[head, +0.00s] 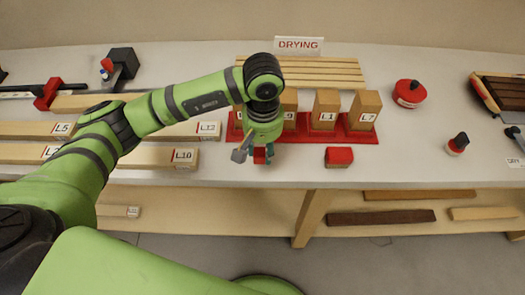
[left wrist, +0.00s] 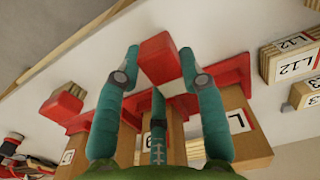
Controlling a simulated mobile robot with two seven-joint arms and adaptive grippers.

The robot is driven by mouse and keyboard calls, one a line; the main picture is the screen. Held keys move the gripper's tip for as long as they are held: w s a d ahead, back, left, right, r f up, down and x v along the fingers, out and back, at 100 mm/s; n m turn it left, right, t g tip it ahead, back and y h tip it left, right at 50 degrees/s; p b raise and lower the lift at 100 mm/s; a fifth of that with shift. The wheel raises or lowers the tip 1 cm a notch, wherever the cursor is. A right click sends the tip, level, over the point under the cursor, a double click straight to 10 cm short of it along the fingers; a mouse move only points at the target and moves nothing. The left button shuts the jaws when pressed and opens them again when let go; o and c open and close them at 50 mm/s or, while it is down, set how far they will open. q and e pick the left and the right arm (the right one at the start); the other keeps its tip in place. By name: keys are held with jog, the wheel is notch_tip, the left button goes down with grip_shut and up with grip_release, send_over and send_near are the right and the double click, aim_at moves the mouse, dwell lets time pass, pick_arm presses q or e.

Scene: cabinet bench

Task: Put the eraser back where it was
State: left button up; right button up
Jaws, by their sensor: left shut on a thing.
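My left gripper (head: 257,152) is shut on a small red block (head: 260,157), apparently the eraser, at the front edge of the bench. In the left wrist view the eraser (left wrist: 158,55) shows its red top and a pale band between the teal fingers. Part of it is hidden by the fingers. A second red block (head: 339,157) with a darker front lies on the bench to the right; it also shows in the left wrist view (left wrist: 62,105). My right gripper is in neither view.
A red tray (head: 308,137) with labelled wooden blocks (head: 326,108) stands just behind the gripper. Behind it is the slatted drying rack (head: 325,74). Labelled beams (head: 140,153) lie left. A red round container (head: 409,92) and a dark-handled stamp (head: 458,144) stand right. Bench between them is clear.

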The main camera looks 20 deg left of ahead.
aim_at(262, 156)
pick_arm(q)
jog(key=shift+w+a+f, duration=0.15)
jog(key=shift+f, duration=0.05)
notch_tip(262, 156, down, 3)
jog(key=shift+f+p, duration=0.1)
jog(key=shift+p, duration=0.85)
jog(key=shift+f, duration=0.3)
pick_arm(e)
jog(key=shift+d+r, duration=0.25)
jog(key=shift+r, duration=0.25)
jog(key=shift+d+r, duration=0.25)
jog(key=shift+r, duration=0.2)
pick_arm(q)
jog(key=shift+f, duration=0.2)
jog(key=o, duration=1)
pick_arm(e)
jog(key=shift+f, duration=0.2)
